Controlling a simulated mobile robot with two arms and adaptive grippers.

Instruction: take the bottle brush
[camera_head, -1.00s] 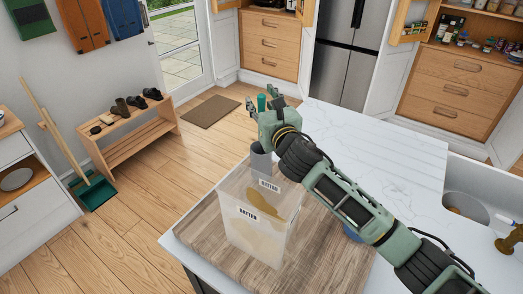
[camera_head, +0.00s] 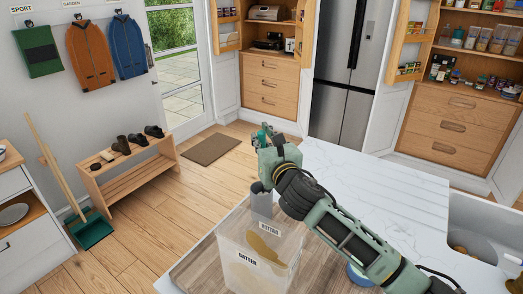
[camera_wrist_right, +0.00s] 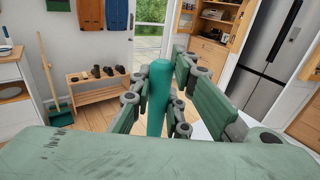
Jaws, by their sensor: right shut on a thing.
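My right gripper (camera_head: 266,137) is at the far end of the white counter, above a grey cup (camera_head: 261,199). It is shut on an upright teal cylinder, which looks like the handle of the bottle brush (camera_wrist_right: 158,98). In the right wrist view the teal handle stands between the two fingers (camera_wrist_right: 160,92). In the head view only a small teal part shows at the fingers. The lower end of the brush is hidden by the gripper. My left gripper is not in view.
A clear container marked "BATTER" (camera_head: 250,262) stands on a wooden board in front of the cup, under my right arm. The white counter (camera_head: 375,180) is bare to the right, towards a sink. A shoe bench (camera_head: 125,175) stands on the left, with open floor before it.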

